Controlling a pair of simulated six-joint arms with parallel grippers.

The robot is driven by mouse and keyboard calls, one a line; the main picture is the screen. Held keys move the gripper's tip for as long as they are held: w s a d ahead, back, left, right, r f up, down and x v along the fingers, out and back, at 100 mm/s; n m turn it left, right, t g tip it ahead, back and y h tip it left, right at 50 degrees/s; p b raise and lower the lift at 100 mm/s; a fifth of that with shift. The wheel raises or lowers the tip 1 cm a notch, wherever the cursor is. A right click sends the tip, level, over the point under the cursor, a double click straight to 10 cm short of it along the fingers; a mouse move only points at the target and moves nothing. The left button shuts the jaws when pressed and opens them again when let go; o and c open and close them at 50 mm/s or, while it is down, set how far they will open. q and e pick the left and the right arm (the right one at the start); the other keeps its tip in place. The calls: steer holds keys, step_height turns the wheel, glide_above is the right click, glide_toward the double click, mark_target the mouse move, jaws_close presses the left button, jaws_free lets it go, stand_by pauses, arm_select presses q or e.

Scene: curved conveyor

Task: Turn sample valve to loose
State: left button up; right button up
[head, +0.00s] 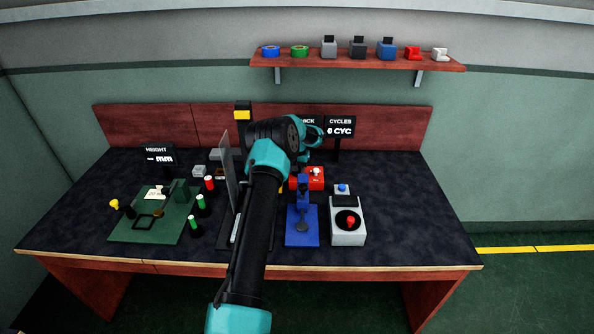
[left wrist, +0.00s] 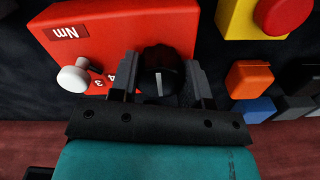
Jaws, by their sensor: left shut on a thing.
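A red box (left wrist: 115,35) with an "Nm" label, a white round-headed knob (left wrist: 74,78) and small numbers fills the upper left of the left wrist view. A black knob (left wrist: 160,72) with a white pointer line sits at its edge. My left gripper (left wrist: 160,78) is shut on this black knob, one finger at each side. In the head view the red box (head: 316,177) shows right of my left arm, which hides much of the gripper and the black knob. No label on the knob names it as the sample valve. My right gripper is not in view.
A blue press-like device (head: 302,225) and a grey box with a red knob (head: 348,234) stand in front of the red box. A green board (head: 140,228) and several coloured-top bottles lie left of my arm. A yellow box with a red button (left wrist: 260,18) is close by.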

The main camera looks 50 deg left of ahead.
arm_select(q)
steer(key=o, duration=0.9)
step_height(320, 180, up, 17)
steer(key=shift+r, duration=0.2)
stand_by(0.6)
